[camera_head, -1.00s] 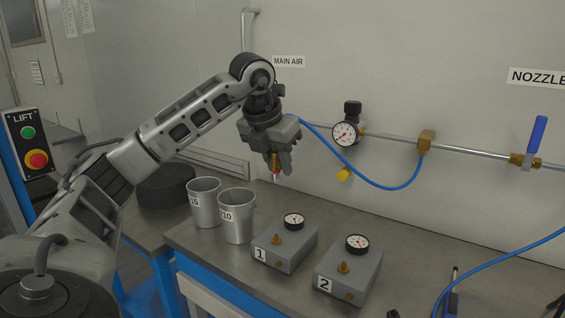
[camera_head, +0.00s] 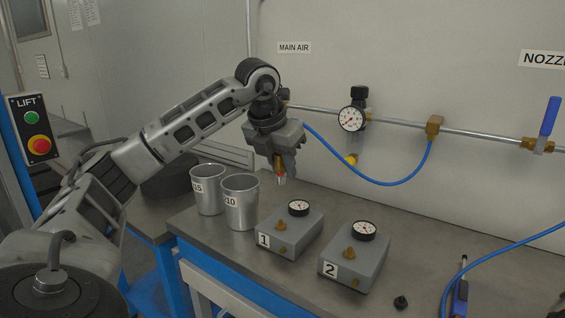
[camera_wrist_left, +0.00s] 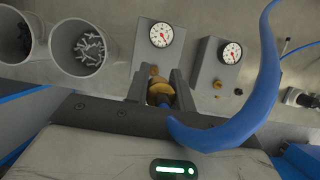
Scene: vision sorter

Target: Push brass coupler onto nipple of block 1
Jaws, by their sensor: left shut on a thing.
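My left gripper (camera_head: 282,176) is shut on the brass coupler (camera_head: 279,165), which shows between the fingers with a reddish band near its lower end. In the left wrist view the coupler (camera_wrist_left: 160,92) sits between the dark fingers, with the blue hose (camera_wrist_left: 250,110) curving across the right. Block 1 (camera_head: 302,233) is a grey box on the bench with a round gauge on top and a brass nipple (camera_head: 279,227). The coupler hangs in the air above the nipple, apart from it. In the wrist view the fingers partly cover block 1 (camera_wrist_left: 146,54). My right gripper is out of view.
Block 2 (camera_head: 370,262) stands right of block 1. Two metal cups (camera_head: 240,212) stand to its left; the wrist view shows small metal pieces in one. A wall pipe with a gauge (camera_head: 351,119) runs behind. A small black part (camera_head: 401,302) lies at the front right.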

